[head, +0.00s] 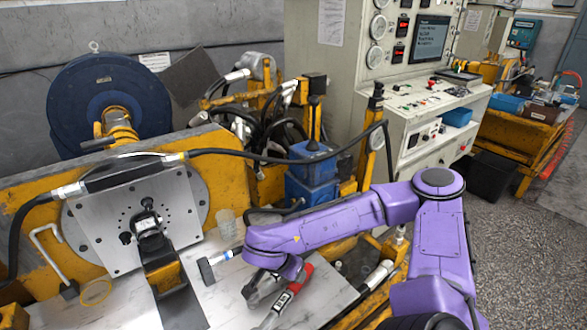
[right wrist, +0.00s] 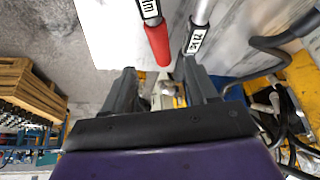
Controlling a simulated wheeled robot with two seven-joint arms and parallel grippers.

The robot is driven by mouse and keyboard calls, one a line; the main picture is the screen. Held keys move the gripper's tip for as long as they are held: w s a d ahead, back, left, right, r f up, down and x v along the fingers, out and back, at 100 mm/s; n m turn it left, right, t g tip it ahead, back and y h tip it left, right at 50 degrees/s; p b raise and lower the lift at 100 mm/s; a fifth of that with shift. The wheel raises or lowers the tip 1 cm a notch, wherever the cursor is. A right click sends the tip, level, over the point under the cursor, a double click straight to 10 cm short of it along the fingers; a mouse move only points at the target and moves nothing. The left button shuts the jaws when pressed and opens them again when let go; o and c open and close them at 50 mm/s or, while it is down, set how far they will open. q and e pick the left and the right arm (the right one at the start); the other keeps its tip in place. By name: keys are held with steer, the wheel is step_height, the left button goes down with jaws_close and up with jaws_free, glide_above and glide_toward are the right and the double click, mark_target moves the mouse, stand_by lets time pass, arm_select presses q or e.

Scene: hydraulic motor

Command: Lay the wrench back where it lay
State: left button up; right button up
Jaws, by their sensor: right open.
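A wrench with a red grip (head: 296,281) and a labelled shaft lies on the pale bench top in the head view. Its red grip also shows in the right wrist view (right wrist: 157,45), where it sits between the fingertips in the picture, apart from both. A second silver shaft with a label (right wrist: 193,39) lies beside it on the right. My right gripper (head: 262,288) is low over the bench, just left of the red grip; its two dark fingers (right wrist: 160,78) are spread with nothing held. The wrench's far end is cut off. My left gripper is out of view.
The steel motor plate (head: 100,215) with hoses stands at left. A clear cup (head: 226,222) and a dark-headed tool (head: 207,270) are on the bench top (head: 225,300). The yellow frame edge (head: 365,300) and a blue block (head: 312,175) lie to the right and behind.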

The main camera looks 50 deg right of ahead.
steer(key=v, duration=0.6)
